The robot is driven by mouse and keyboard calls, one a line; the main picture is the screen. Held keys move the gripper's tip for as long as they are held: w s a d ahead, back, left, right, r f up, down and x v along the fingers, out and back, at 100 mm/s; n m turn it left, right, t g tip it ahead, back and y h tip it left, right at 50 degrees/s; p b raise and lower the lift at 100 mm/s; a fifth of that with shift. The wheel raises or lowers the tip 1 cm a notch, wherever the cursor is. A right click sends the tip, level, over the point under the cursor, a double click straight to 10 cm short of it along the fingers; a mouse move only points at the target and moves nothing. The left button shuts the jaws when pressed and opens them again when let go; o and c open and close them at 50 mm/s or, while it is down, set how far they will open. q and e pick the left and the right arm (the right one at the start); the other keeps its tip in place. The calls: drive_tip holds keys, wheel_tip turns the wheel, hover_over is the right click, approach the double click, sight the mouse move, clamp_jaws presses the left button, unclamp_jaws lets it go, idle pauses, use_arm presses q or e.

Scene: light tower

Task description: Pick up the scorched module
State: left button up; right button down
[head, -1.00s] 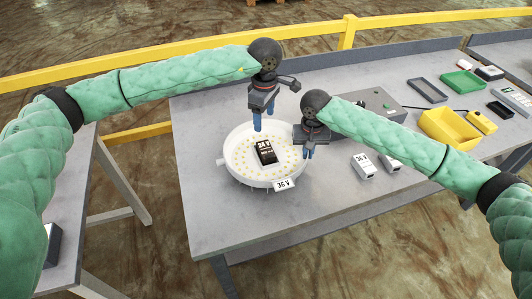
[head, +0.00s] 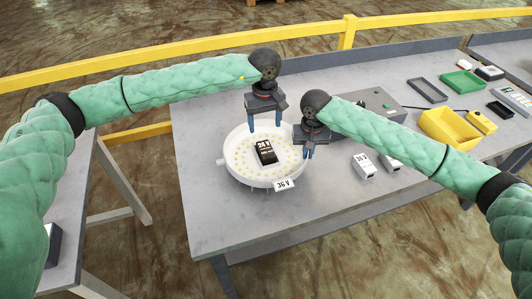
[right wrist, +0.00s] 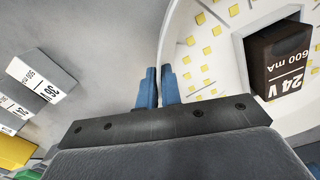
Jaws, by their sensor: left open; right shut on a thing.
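The scorched module (head: 266,155), a dark block marked 24 V, sits in the middle of a round white lamp (head: 235,170) with yellow LED squares. In the right wrist view the dark module (right wrist: 275,62) reads 24 V and 600 mA. My left gripper (head: 265,123) is open and empty above the module, fingers pointing down on the far side of the lamp. My right gripper (head: 309,154) is shut on the lamp's right rim. In the right wrist view its blue fingers (right wrist: 158,88) close around the thin rim (right wrist: 166,45).
White modules (head: 364,167) stand on the table right of the lamp, one marked 36 V. A 36 V tag (head: 285,184) hangs at the lamp's front. A grey box (head: 377,104), a yellow bin (head: 449,128) and a green tray (head: 463,82) are further right. The table's front left is clear.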

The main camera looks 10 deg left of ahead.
use_arm(q)
hover_over(266, 149)
drive_tip(key=w, duration=0.1)
drive_tip(key=f, duration=0.4)
drive_tip(key=shift+a+f, duration=0.2)
drive_tip(key=f, duration=0.2)
drive_tip(key=s+f, duration=0.1)
drive_tip(key=f, duration=0.1)
drive_tip(key=shift+d+f, duration=0.15)
drive_tip(key=shift+f, duration=0.45)
drive_tip(key=shift+c, duration=0.5)
drive_tip(key=c, duration=1.1)
